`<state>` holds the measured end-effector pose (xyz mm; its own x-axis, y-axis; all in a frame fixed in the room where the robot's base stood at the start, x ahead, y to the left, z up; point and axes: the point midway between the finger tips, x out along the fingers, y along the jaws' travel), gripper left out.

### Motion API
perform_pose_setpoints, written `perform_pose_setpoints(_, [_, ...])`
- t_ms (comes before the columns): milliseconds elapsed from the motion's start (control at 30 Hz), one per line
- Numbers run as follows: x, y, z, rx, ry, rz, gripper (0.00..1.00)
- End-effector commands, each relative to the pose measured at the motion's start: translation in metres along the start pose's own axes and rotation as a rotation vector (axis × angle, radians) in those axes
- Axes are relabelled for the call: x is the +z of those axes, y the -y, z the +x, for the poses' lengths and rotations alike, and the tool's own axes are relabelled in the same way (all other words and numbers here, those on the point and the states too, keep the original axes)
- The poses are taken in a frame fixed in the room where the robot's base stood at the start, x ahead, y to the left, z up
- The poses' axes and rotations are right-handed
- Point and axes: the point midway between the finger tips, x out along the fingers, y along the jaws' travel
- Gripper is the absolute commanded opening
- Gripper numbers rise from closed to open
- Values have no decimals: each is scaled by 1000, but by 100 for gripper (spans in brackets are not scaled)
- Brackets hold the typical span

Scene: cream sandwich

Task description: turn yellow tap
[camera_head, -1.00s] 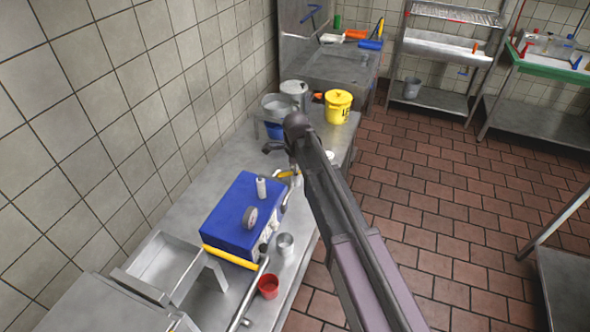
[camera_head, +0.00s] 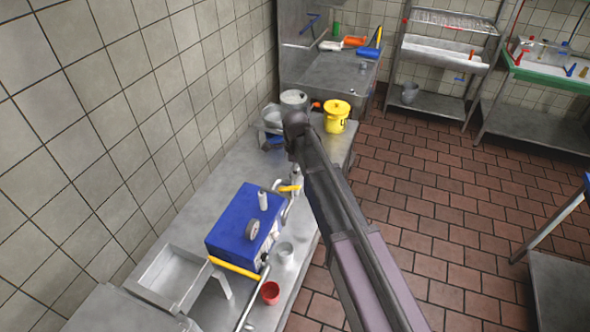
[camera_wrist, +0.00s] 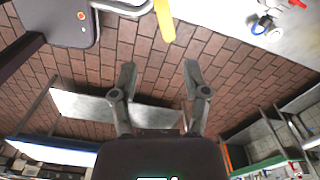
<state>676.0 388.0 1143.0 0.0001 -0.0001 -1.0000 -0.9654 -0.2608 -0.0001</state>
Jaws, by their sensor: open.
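A blue box (camera_head: 235,213) sits on the steel counter. A metal pipe with a yellow handle (camera_head: 289,188) is at its far right side, and a second yellow bar (camera_head: 235,269) lies along its near edge beside another metal pipe. I cannot tell which of these is the yellow tap. In the wrist view a yellow handle (camera_wrist: 164,20) joins a bent metal pipe (camera_wrist: 124,8) at the top. My gripper (camera_wrist: 159,68) is open and empty, its fingers apart and clear of that handle. In the head view my arm hides most of the gripper.
A yellow bucket (camera_head: 336,117) and a metal pot stand at the far end. A metal tray (camera_head: 170,275) is at the near left. The tiled floor to the right is open.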

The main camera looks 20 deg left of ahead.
Motion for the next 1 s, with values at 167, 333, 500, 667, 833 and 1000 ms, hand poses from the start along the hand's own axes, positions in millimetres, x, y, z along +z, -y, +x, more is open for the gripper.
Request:
perform_pose_setpoints(167, [0,0,-20,0,0,0,60])
perform_pose_setpoints(333, [0,0,-34,0,0,0,60])
perform_pose_setpoints(500, [0,0,-45,0,0,0,60])
perform_pose_setpoints(667, [0,0,-54,0,0,0,60])
perform_pose_setpoints(833, [-5,-2,-52,0,0,-9,60])
perform_pose_setpoints(1000, [-19,-6,-42,0,0,-43,60])
